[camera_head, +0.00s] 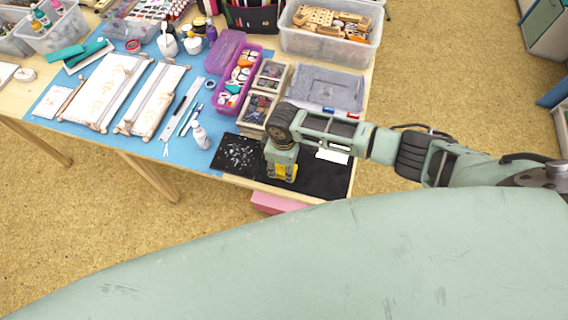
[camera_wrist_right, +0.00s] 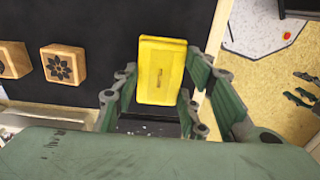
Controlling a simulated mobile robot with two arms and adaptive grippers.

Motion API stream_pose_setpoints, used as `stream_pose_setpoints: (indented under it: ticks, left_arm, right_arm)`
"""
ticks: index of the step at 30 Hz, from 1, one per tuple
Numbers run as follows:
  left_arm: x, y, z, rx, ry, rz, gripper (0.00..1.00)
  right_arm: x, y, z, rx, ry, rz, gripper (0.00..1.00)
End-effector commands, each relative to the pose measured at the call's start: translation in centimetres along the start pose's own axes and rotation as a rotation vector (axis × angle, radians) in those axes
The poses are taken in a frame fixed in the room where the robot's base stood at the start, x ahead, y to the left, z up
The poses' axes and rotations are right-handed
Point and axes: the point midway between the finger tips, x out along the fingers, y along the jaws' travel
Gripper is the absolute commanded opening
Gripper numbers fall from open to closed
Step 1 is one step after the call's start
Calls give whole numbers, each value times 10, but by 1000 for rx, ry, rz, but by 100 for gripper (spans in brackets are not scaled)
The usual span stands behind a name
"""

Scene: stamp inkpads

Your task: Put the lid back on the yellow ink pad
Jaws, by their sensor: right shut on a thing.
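A yellow box-shaped piece of the ink pad (camera_wrist_right: 162,72) sits between the fingers of my right gripper (camera_wrist_right: 157,98) in the right wrist view. The gripper is shut on it. In the head view my right gripper (camera_head: 281,168) points down over the black mat at the table's front edge, and the yellow piece (camera_head: 287,172) shows between its fingers. I cannot tell whether this is the lid alone or the lid and pad together. No separate yellow part shows. Dark green finger-like parts (camera_wrist_right: 303,94) at the right of the wrist view look like my left gripper; their opening is unclear.
Wooden stamps (camera_wrist_right: 63,65) stand on the black mat (camera_head: 328,183). A black sheet with white specks (camera_head: 238,154) lies left of my right gripper. Trays of stamps (camera_head: 257,108) and a purple box (camera_head: 230,104) stand behind. A small white bottle (camera_head: 200,137) stands left.

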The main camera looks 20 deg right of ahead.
Motion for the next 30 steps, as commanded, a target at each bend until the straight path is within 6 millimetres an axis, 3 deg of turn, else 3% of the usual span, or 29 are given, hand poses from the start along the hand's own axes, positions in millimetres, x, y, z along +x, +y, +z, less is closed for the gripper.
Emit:
stream_pose_setpoints:
  ticks: [6, 7, 14, 21, 26, 30]
  left_arm:
    - [0, 0, 0, 0, 0, 0, 51]
    - [0, 0, 0, 0, 0, 0, 51]
    - [0, 0, 0, 0, 0, -1, 51]
    - [0, -1, 0, -1, 0, -1, 51]
    - [0, -1, 0, -1, 0, -1, 51]
    - [0, -1, 0, -1, 0, -1, 51]
  right_arm:
    - [0, 0, 0, 0, 0, 0, 24]
    - [0, 0, 0, 0, 0, 0, 42]
    - [0, 0, 0, 0, 0, 0, 62]
    - [0, 0, 0, 0, -1, 0, 63]
    - [0, 0, 0, 0, -1, 0, 77]
    - [0, 0, 0, 0, -1, 0, 78]
